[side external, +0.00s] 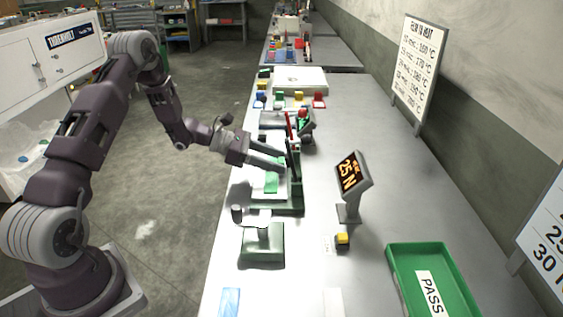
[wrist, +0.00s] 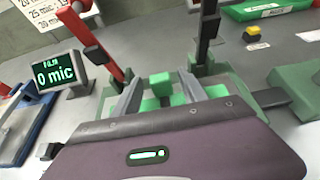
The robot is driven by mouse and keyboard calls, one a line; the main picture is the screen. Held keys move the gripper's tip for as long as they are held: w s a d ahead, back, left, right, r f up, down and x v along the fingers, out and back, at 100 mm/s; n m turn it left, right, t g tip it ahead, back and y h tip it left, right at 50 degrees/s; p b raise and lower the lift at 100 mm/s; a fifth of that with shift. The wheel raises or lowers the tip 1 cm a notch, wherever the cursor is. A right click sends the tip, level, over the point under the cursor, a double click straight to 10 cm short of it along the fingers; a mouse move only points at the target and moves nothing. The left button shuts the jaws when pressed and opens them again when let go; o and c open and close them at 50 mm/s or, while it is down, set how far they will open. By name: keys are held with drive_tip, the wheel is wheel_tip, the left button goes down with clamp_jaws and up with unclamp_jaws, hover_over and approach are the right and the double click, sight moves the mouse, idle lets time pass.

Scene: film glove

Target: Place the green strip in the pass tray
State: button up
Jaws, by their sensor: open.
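A green strip (side external: 271,182) lies on a pale plate in a dark green test fixture (side external: 290,211) with upright posts. My gripper (side external: 283,163) reaches into this fixture from the left, just above the strip's far end. In the wrist view my gripper (wrist: 160,92) has its two grey fingers apart. A green piece (wrist: 160,86) shows between them; I cannot tell whether it is the strip or a fixture part. The green pass tray (side external: 397,278), labelled PASS, stands at the bench's near right. Its edge shows at top right in the wrist view (wrist: 238,14). No strip shows in it.
A display reading 25 N (side external: 351,174) stands right of the fixture, with a yellow-topped block (side external: 342,240) nearby. A second green fixture (side external: 262,243) stands nearer. A blue strip (side external: 229,302) lies at the near edge. The bench is clear between display and back wall.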

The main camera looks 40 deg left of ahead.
drive_tip(key=shift+o, duration=0.5)
drive_tip(key=v, duration=0.5)
